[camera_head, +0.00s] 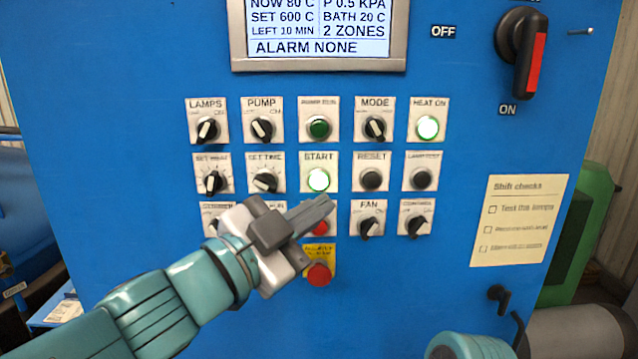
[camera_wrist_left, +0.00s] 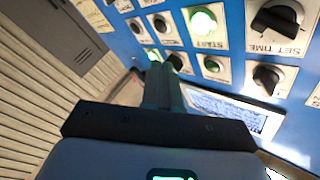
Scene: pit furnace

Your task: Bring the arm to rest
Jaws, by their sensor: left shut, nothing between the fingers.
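My left arm (camera_head: 170,300) reaches in from the lower left. My left gripper (camera_head: 322,206) is shut and empty, in front of the blue panel just below the lit green START button (camera_head: 318,180). It partly hides a red button (camera_head: 320,228) and the labels to its left. In the left wrist view the shut fingers (camera_wrist_left: 158,72) point at the panel, with the lit START button (camera_wrist_left: 203,20) beyond them. I cannot tell whether the fingertips touch the panel. My right gripper is not in view.
The blue panel (camera_head: 120,110) carries several knobs and buttons. The HEAT ON lamp (camera_head: 428,127) glows. The display (camera_head: 320,30) reads ALARM NONE, SET 600 C. A red emergency button (camera_head: 318,274) sits below my gripper. A large switch (camera_head: 525,50) and a checklist (camera_head: 520,220) are at right.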

